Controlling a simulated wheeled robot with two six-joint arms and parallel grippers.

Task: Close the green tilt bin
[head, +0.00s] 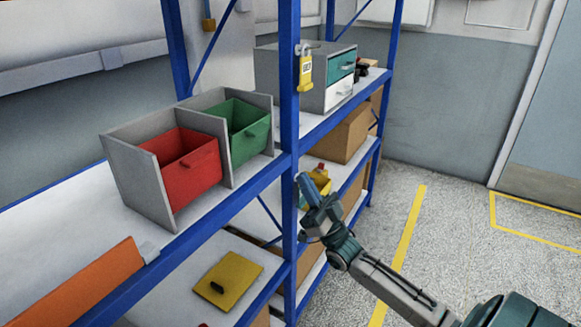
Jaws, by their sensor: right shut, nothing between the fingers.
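The green tilt bin (250,135) sits in the right compartment of a grey housing (135,172) on the upper shelf. It is tilted out, with its open top and inside showing. The red bin (192,178) to its left is also tilted out. My right gripper (305,180) is in front of the shelf, to the right of the blue upright and lower in the picture than the green bin. It is shut and empty, apart from the bin. My left gripper is not in view.
A blue shelf upright (290,90) stands just right of the green bin. A yellow padlock (305,72) hangs at a grey drawer unit (335,97) on the right. A yellow plate (228,280) lies on the lower shelf. The floor at the right is open.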

